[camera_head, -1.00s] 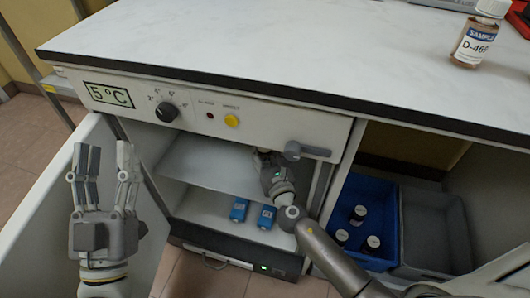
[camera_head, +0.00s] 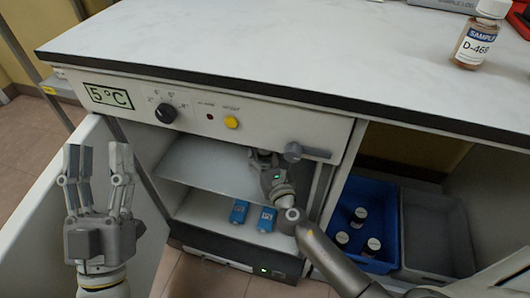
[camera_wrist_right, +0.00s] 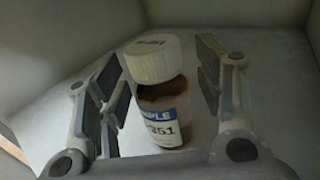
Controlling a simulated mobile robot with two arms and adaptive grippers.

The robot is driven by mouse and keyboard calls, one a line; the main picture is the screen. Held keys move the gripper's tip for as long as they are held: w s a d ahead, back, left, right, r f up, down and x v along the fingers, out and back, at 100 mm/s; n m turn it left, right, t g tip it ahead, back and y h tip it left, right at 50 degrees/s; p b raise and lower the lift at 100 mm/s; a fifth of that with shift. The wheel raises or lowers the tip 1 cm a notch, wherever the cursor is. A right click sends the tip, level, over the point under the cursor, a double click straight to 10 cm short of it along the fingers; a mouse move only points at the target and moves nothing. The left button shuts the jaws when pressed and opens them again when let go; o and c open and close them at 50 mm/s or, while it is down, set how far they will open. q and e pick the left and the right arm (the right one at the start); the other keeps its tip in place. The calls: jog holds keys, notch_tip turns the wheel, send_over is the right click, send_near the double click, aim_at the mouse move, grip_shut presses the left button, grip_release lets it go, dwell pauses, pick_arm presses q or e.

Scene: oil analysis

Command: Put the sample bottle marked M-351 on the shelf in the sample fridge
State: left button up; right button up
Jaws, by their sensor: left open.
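The sample bottle (camera_wrist_right: 162,97) has a white cap and a label ending in "351". In the right wrist view it stands on the fridge shelf (camera_wrist_right: 250,60), between the fingers of my right gripper (camera_wrist_right: 160,95). The fingers are spread, with a gap on both sides of the bottle. In the head view my right gripper (camera_head: 264,158) reaches into the open sample fridge (camera_head: 205,165) at upper shelf height, and the bottle is hidden there. My left gripper (camera_head: 98,165) is open and empty in front of the open fridge door (camera_head: 50,205).
Two blue boxes (camera_head: 239,211) lie on the lower fridge level. A bottle marked D-46-something (camera_head: 476,45) stands on the white worktop (camera_head: 270,50). Right of the fridge are a blue crate (camera_head: 335,215) with several dark bottles and a grey crate (camera_head: 435,230).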

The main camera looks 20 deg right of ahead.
aim_at(267, 158)
pick_arm(q)
jog(key=shift+w, duration=0.1)
pick_arm(e)
jog(key=shift+r, duration=0.1)
jog(key=s, duration=0.3)
jog(key=shift+s+p, duration=0.3)
jog(key=shift+s, duration=0.1)
jog(key=s, duration=0.7)
jog(key=shift+s, duration=0.1)
pick_arm(q)
jog(key=shift+w+d+f+g, duration=0.1)
jog(key=shift+w+f+g, duration=0.3)
jog(key=shift+f, duration=0.15)
jog(key=shift+w+f+g, duration=0.25)
jog(key=shift+f+g, duration=0.15)
jog(key=shift+f, duration=0.1)
pick_arm(e)
jog(key=shift+s, duration=0.55)
